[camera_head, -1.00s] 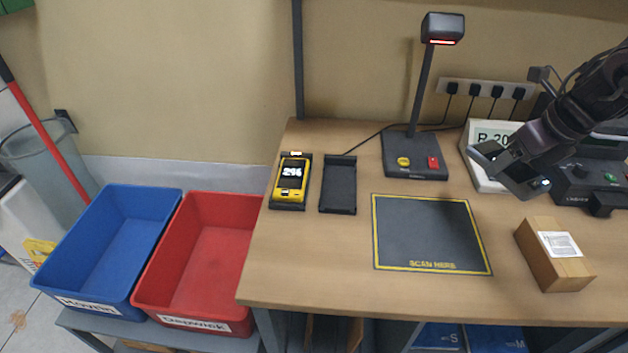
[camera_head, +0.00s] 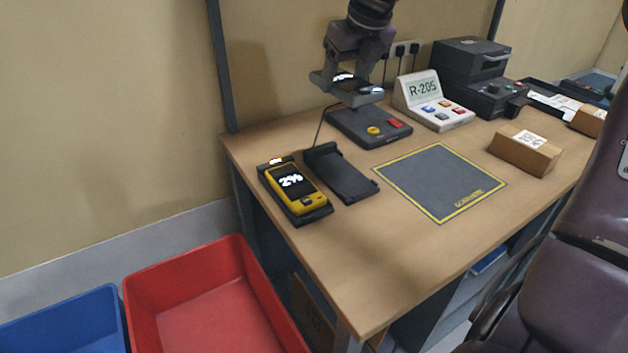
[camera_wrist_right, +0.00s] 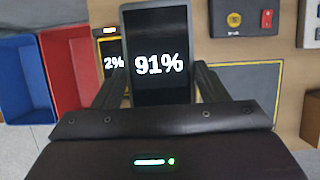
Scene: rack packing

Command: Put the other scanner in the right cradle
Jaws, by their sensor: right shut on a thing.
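My right gripper (camera_head: 347,84) comes down from the top in the head view and is shut on a scanner (camera_head: 362,90), held above the bench. In the right wrist view this scanner (camera_wrist_right: 158,62) is dark, its screen reads 91%, and it sits between the fingers. A yellow scanner (camera_head: 297,191) lies in the left cradle (camera_head: 313,217); it also shows partly in the wrist view (camera_wrist_right: 110,50). The right cradle (camera_head: 342,173) is a flat black holder beside it, empty. The held scanner is apart from both cradles. My left gripper is out of view.
The scan mat (camera_head: 437,180) and a cardboard box (camera_head: 524,152) lie to the right. A red bin (camera_head: 205,300) and a blue bin (camera_head: 65,325) stand below at left. The bench front near the cradles is clear.

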